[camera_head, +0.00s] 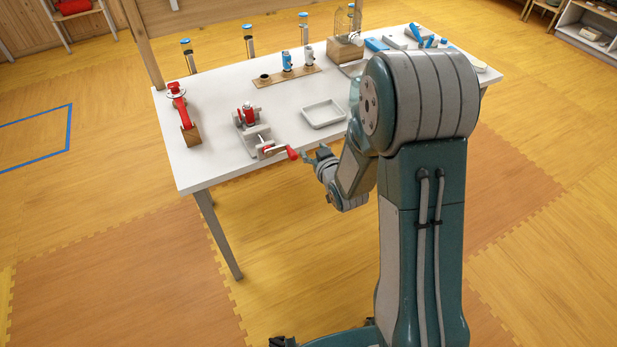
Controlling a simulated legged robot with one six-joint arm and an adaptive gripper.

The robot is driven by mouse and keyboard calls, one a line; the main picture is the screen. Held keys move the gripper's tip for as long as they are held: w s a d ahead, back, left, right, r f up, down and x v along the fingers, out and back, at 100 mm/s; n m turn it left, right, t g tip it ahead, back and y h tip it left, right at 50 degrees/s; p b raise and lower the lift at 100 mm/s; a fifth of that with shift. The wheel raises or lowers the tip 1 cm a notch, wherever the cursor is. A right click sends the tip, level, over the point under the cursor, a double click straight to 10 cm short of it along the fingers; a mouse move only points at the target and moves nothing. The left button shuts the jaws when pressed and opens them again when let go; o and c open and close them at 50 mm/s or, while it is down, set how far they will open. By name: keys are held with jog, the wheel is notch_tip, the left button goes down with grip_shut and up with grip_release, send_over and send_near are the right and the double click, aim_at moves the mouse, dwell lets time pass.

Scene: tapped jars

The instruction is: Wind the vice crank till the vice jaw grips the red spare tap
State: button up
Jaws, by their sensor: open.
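The grey vice (258,141) stands on the white table near its front edge. The red spare tap (249,114) sits upright at the vice's far end; at this size I cannot tell whether the jaw touches it. The vice crank, with its red handle (292,153), is at the vice's near end and points right toward the table edge. My gripper (311,156) is open, just right of the crank handle. I cannot tell whether a finger touches the handle. The fingertips are small and partly dark.
A shallow grey tray (323,124) lies right of the vice. A wooden rack (286,77) with blue and grey taps is behind. A red tool on a wood block (189,133) stands at left. My arm hides the table's right front.

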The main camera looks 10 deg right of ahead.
jog(key=t+y, duration=0.2)
send_near(295, 159)
jog(key=w, duration=0.2)
jog(key=shift+t, duration=0.4)
jog(key=shift+a+f+x, duration=0.1)
jog(key=shift+a+x, duration=0.05)
jog(key=shift+x, duration=1.95)
jog(key=shift+a+f+x, duration=0.15)
jog(key=shift+x, duration=1.95)
jog(key=shift+s, duration=0.1)
